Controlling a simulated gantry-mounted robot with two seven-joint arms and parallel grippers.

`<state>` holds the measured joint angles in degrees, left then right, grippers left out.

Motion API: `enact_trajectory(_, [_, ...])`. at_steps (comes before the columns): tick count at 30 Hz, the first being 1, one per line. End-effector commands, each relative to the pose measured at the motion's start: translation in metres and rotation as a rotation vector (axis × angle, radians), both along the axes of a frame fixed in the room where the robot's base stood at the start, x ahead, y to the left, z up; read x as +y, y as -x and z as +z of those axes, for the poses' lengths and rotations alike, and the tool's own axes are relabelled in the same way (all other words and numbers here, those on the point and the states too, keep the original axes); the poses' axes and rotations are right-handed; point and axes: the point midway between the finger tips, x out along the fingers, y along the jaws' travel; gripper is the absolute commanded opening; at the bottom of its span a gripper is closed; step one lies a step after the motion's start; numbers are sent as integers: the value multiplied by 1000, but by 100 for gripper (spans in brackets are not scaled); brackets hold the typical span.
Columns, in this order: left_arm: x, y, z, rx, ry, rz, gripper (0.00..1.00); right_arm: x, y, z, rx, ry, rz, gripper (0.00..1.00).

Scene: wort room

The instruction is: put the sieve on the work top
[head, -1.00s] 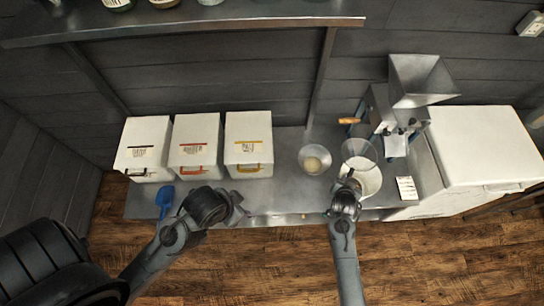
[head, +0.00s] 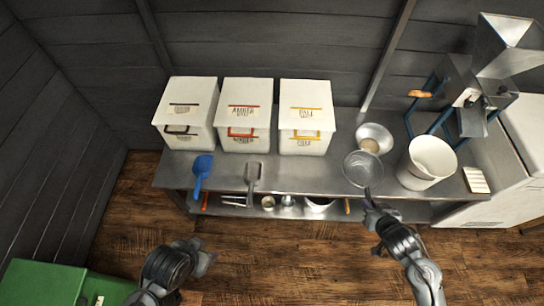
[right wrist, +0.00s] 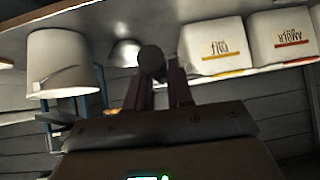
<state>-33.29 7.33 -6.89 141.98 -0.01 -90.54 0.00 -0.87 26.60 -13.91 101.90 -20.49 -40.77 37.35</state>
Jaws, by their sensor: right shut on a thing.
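The sieve (head: 363,168) is a round wire-mesh bowl with a handle that points toward the front edge. It shows over the front part of the steel work top (head: 325,172), left of the white bucket. Whether it touches the top or hangs just above cannot be told. My right gripper (head: 370,204) is shut on the sieve's handle, just in front of the edge. In the right wrist view a dark round handle end (right wrist: 152,60) shows between the fingers; the mesh is hidden there. My left gripper (head: 204,260) is low over the floor, with its jaws unclear.
The white bucket (head: 430,160) stands close right of the sieve, a metal bowl (head: 374,138) just behind it. A mill (head: 480,85) is at the right. Three white bins (head: 247,112) line the back left. A blue scoop (head: 202,172) and a grey scoop (head: 253,177) lie at the front left.

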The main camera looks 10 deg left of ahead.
Motion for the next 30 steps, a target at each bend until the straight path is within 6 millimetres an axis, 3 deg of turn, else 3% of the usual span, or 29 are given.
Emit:
enact_trajectory(1, [0,-1,-11,-2,2,1,52,-6,4,-17,0,1,-2,0])
enact_trajectory(3, [-1,-2,-16,-5,4,2,52,-9,9,-27,-2,-1,-2,0])
enact_trajectory(11, [-4,-3,-22,-9,15,9,52,-7,13,-45,-8,-6,-2,0])
enact_trajectory(30, [0,-1,-57,-4,1,2,52,71,-56,-107,-8,-5,-3,0])
